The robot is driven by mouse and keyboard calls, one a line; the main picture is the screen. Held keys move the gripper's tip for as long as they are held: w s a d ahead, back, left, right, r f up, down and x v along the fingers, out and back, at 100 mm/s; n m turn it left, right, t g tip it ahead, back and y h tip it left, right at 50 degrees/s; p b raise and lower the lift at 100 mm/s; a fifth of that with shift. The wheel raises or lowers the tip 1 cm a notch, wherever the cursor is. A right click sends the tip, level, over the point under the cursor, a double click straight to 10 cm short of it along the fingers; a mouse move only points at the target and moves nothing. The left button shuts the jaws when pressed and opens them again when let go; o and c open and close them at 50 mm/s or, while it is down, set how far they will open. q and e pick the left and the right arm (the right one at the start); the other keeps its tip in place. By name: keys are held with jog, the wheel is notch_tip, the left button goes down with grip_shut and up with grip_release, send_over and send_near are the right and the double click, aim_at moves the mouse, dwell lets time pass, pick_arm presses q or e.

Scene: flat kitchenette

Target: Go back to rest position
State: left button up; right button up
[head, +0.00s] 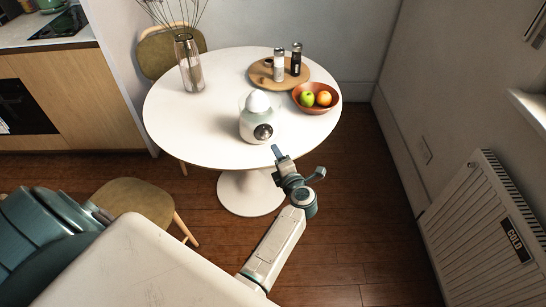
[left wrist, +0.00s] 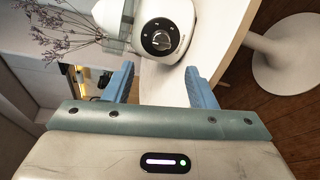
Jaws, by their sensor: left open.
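My left gripper (head: 298,162) is open and empty, beside the near right edge of the round white table (head: 200,125). In the left wrist view its two blue fingers (left wrist: 160,80) stand apart with nothing between them. Beyond the fingertips is a white rounded appliance with a dark dial (left wrist: 160,36). In the head view this appliance (head: 250,122) stands upright near the table's front edge, apart from the gripper. My right gripper is not seen in either view.
On the table stand a glass vase with dry twigs (head: 191,75), a round wooden board (head: 262,82) with two shakers, and a brown fruit bowl (head: 303,104). A chair (head: 133,198) stands at the front left. A radiator (head: 480,230) is at right. Floor between table and radiator is clear.

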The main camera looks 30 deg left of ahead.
pick_arm(q)
jog(key=shift+f, duration=0.1)
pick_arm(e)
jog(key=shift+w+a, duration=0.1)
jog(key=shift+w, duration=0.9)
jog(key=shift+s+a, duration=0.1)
